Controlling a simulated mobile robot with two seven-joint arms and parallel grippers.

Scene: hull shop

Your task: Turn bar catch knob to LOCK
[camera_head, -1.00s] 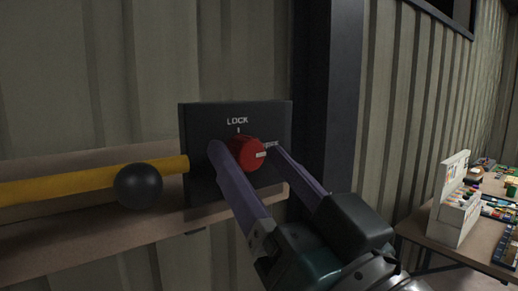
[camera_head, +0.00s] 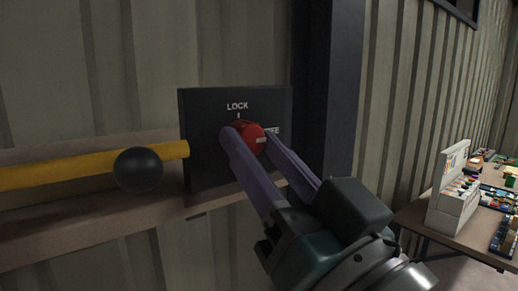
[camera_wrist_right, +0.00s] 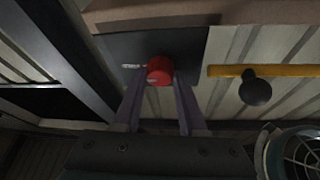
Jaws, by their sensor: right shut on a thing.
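The red knob (camera_head: 251,140) is on a dark upright panel (camera_head: 210,165). A white LOCK label with a short tick is above the knob. A second label to its right is partly hidden by my gripper. The knob's white mark points right, toward that second label. My right gripper (camera_head: 247,142) is shut on the knob, one purple finger on each side. In the right wrist view the knob (camera_wrist_right: 160,70) sits between the fingertips. My left gripper is not in view.
A yellow bar (camera_head: 85,168) with a black ball (camera_head: 138,170) reaches the panel's left edge, above a brown ledge (camera_head: 100,222). A dark post (camera_head: 340,90) stands just right of the panel. A table with a white rack (camera_head: 450,190) and small items is at right.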

